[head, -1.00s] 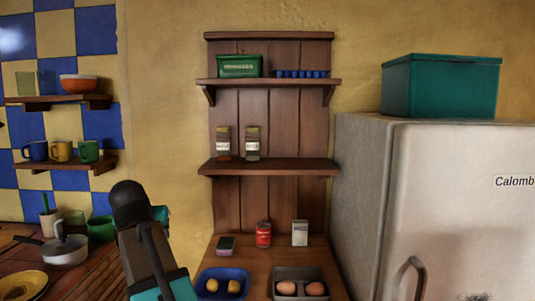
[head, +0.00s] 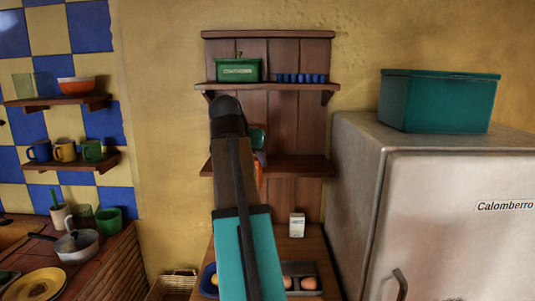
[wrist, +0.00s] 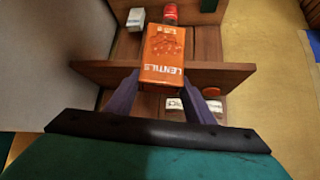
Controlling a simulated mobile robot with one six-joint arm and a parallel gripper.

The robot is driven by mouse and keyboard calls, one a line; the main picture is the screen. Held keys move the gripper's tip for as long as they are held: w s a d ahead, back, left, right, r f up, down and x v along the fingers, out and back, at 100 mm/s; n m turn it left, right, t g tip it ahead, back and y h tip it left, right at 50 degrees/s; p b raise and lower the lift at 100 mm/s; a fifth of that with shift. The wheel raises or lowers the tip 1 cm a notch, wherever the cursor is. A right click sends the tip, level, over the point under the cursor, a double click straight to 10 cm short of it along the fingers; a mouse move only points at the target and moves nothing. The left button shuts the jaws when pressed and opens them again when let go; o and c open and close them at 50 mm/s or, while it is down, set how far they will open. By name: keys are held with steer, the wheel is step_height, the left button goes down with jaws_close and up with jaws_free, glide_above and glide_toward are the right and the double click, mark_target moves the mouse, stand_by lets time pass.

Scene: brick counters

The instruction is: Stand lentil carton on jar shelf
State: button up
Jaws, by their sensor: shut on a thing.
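The orange lentil carton (wrist: 164,50) is held between the two fingers of my gripper (wrist: 162,80). Its lettering is upside down in the wrist view, as is the whole scene. In the head view only an orange sliver of the carton (head: 259,176) shows beside my arm, just in front of the jar shelf (head: 300,166). The shelf's front edge also crosses the wrist view (wrist: 100,72) behind the carton. Two labelled jars (wrist: 174,103) (wrist: 212,106) stand on it, partly hidden by the fingers. I cannot tell whether the carton touches the shelf.
The upper shelf (head: 325,86) holds a green tin (head: 238,71) and several blue cups (head: 300,78). A white box (head: 297,225) stands on the counter below. The fridge (head: 360,190) bounds the right side. The jar shelf's right part looks clear.

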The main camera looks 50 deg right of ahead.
steer(key=s+d+r+m+g+p, duration=0.1)
steer(key=s+d+r+p, duration=0.2)
steer(key=s+d+r, duration=0.2)
steer(key=shift+s+r+m, duration=0.3)
steer(key=shift+s+r, duration=0.65)
steer(key=shift+s, duration=0.2)
steer(key=w+d+f+p, duration=0.1)
steer(key=w+d+p, duration=0.3)
steer(key=w+d, duration=0.4)
steer(key=d, duration=0.4)
steer(key=shift+w+f, duration=0.15)
steer(key=shift+f, duration=0.05)
steer(key=shift+d, duration=0.2)
steer(key=shift+w+d+f+p, duration=0.15)
steer(key=shift+f+p, duration=0.25)
steer(key=shift+f, duration=0.2)
steer(key=shift+w+d+f+p, duration=0.1)
steer(key=shift+f+p, duration=0.25)
steer(key=shift+f, duration=0.3)
steer(key=shift+w+d+f+p, duration=0.15)
steer(key=shift+f+p, duration=0.25)
steer(key=shift+f, duration=0.2)
steer(key=shift+f, duration=0.15)
